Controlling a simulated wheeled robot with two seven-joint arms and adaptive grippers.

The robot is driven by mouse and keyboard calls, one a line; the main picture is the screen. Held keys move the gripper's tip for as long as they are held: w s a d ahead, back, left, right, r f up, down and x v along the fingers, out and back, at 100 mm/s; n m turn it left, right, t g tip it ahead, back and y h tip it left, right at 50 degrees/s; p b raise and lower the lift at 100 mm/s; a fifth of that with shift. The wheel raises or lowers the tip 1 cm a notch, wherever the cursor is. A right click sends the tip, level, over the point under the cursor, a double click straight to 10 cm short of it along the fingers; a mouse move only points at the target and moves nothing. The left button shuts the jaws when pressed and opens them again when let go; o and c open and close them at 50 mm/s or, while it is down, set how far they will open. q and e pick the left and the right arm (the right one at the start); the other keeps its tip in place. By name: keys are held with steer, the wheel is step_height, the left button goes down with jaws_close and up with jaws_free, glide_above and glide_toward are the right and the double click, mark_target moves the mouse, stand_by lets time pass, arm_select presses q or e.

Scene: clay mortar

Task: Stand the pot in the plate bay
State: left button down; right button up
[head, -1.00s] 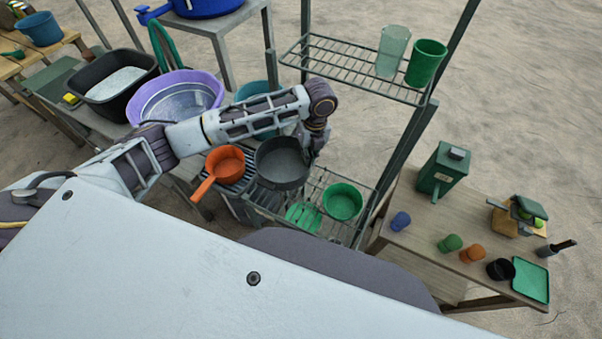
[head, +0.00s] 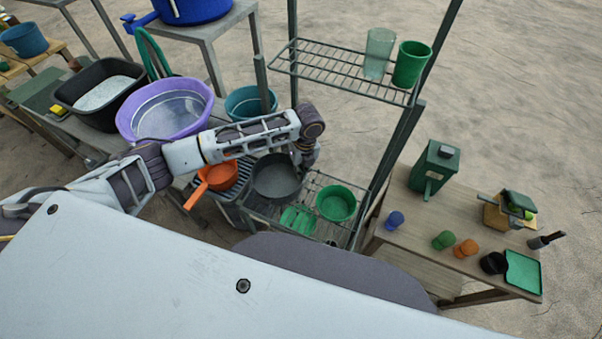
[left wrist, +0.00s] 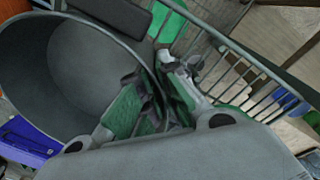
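The dark grey pot (head: 276,180) is upright in the head view, over or on the left part of the lower wire rack. My left gripper (head: 303,163) reaches down at the pot's right side. In the left wrist view, the pot (left wrist: 85,65) fills the upper left, and its wall passes between the green-padded fingers (left wrist: 155,100), which are shut on it. Whether the pot's base touches the rack is hidden. The lower wire rack (head: 345,232) holds a green bowl (head: 337,203) and a flat green piece (head: 298,219). I cannot tell which part is the plate bay. My right gripper is not in view.
An orange pan (head: 220,176) sits close to the pot's left. A purple basin (head: 165,108) and teal tub (head: 252,101) are behind my arm. The upper wire shelf (head: 325,64) holds two cups. A wooden table (head: 425,220) with small items stands right.

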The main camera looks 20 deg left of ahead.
arm_select(q)
steer(key=shift+f, duration=0.95)
steer(key=shift+f, duration=0.15)
steer(key=c, duration=1.6)
jaws_free()
steer(key=shift+c, duration=0.2)
step_height(320, 180, up, 12)
steer(key=shift+w+d+b, duration=0.3)
steer(key=shift+d+b, duration=0.15)
steer(key=shift+s, duration=0.1)
